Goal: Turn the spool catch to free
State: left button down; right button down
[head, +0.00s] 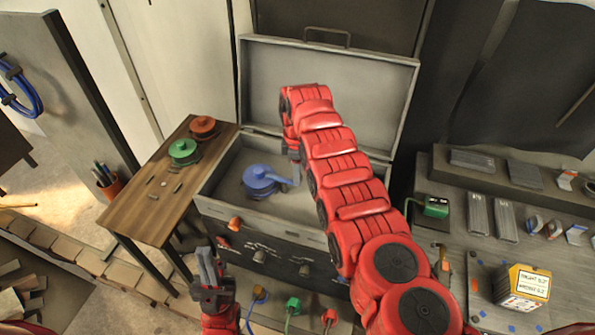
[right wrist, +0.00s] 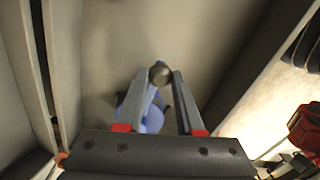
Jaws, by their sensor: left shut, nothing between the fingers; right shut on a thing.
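A blue round spool with a lever arm (head: 260,178) sits inside the open grey case (head: 330,75); I take this to be the spool catch. Its arm points right toward my right gripper (head: 295,172), which is mostly hidden by its own arm in the head view. In the right wrist view my right gripper (right wrist: 165,78) is shut on a dark round knob (right wrist: 160,71), with blue parts (right wrist: 153,119) seen behind the fingers. My left gripper (head: 206,262) is shut and empty, in front of the case at lower left.
A wooden side table (head: 145,212) with a green spool (head: 183,150) and an orange spool (head: 203,126) stands left of the case. Knobs line the case's dark front. A grey bench (head: 455,225) with blocks and a yellow box (head: 522,285) is at right.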

jog(key=shift+s+a+m+p, duration=0.15)
jog(key=shift+s+m+p, duration=0.15)
jog(key=shift+m+p, duration=0.35)
jog(key=shift+s+m, duration=0.1)
jog(key=shift+m, duration=0.35)
jog(key=shift+s+a+f+m+b, duration=0.3)
jog(key=shift+m+b, duration=0.3)
jog(key=shift+m, duration=0.3)
jog(key=m+b, duration=0.2)
jog(key=shift+s+a+m+b, duration=0.3)
jog(key=shift+s+a+m, duration=0.05)
jog(key=shift+m, duration=0.05)
jog(key=shift+s+a+r+m+b, duration=0.1)
jog(key=shift+a+m+b, duration=0.5)
jog(key=shift+m, duration=0.85)
jog(key=shift+s+a+r+m+b, duration=0.15)
jog(key=shift+a+m+b, duration=0.4)
jog(key=shift+m, duration=0.95)
jog(key=shift+s+a+m+b, duration=0.1)
jog(key=shift+a+m+b, duration=0.45)
jog(key=shift+m, duration=0.9)
jog(key=shift+d, duration=0.1)
